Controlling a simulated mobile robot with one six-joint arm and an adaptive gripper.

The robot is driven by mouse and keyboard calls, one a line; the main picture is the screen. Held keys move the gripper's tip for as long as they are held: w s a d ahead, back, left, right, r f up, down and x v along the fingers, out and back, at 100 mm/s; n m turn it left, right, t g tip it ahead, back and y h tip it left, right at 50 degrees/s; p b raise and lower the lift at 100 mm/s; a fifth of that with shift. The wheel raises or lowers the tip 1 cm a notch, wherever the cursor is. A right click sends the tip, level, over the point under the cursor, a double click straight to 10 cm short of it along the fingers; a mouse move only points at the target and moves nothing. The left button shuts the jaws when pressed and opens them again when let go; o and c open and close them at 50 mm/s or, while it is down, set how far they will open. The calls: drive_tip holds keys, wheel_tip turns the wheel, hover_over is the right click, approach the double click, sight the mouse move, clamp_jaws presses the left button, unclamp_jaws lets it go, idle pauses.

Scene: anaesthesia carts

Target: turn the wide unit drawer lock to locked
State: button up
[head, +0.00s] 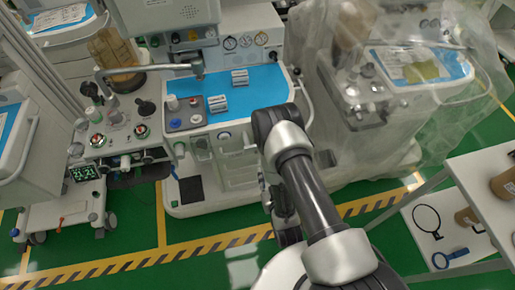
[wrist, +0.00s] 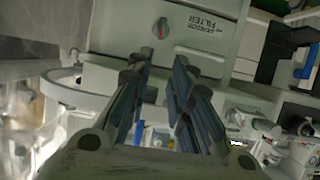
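In the wrist view, a grey drawer front (wrist: 115,30) fills the upper middle. It carries a small dark round knob (wrist: 161,27) with a reddish mark, beside a label that reads FILTER, tilted in the picture. I cannot tell for sure whether this knob is the wide unit drawer lock, or which setting it is at. My gripper (wrist: 158,68) is open and empty; its dark fingers point toward the drawer front, with the knob beyond their tips. In the head view, my gripper (head: 281,203) hangs below my arm, partly hidden, close to the front of the wide white unit (head: 237,172).
The unit has a blue worktop (head: 262,85) with small items on it. A plastic-draped machine (head: 375,100) stands to its right. A cart with knobs (head: 120,130) stands left. A white shelf (head: 485,175) is at right. Green floor with yellow lines lies in front.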

drive_tip(key=b+x, duration=0.5)
drive_tip(key=x, duration=1.1)
drive_tip(key=shift+w, duration=0.3)
drive_tip(key=shift+f, duration=0.1)
clamp_jaws()
